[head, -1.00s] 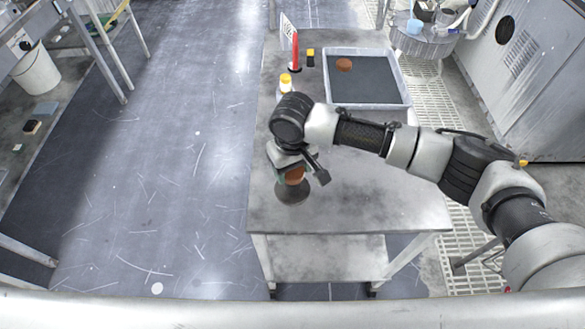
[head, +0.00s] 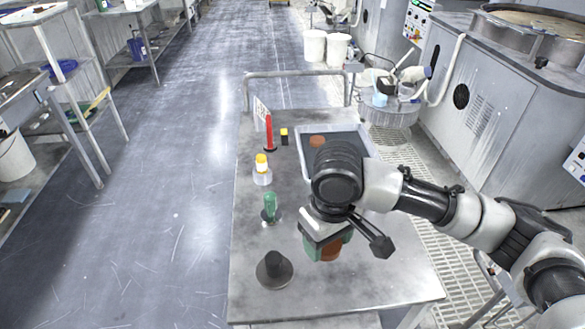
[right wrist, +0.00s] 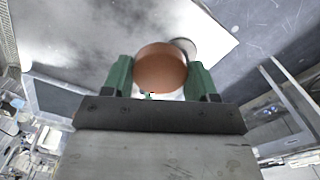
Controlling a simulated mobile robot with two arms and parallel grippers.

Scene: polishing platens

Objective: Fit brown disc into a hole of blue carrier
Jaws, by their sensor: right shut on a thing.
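My right gripper (head: 328,246) is shut on a brown disc (head: 332,249) and holds it above the steel table, right of a dark round stand. In the right wrist view, the brown disc (right wrist: 160,69) sits between the two green fingers (right wrist: 159,80), its flat face visible. A second brown disc (head: 317,141) lies in the tray at the far end of the table. I cannot make out a blue carrier in these frames. My left gripper is not in view.
On the steel table (head: 250,245) stand the dark stand (head: 274,269), a green-handled tool (head: 270,207), a yellow-capped bottle (head: 262,170) and a red cone-like object (head: 269,135). The grey tray (head: 301,147) is behind my arm. A round-topped machine (head: 480,22) stands far right.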

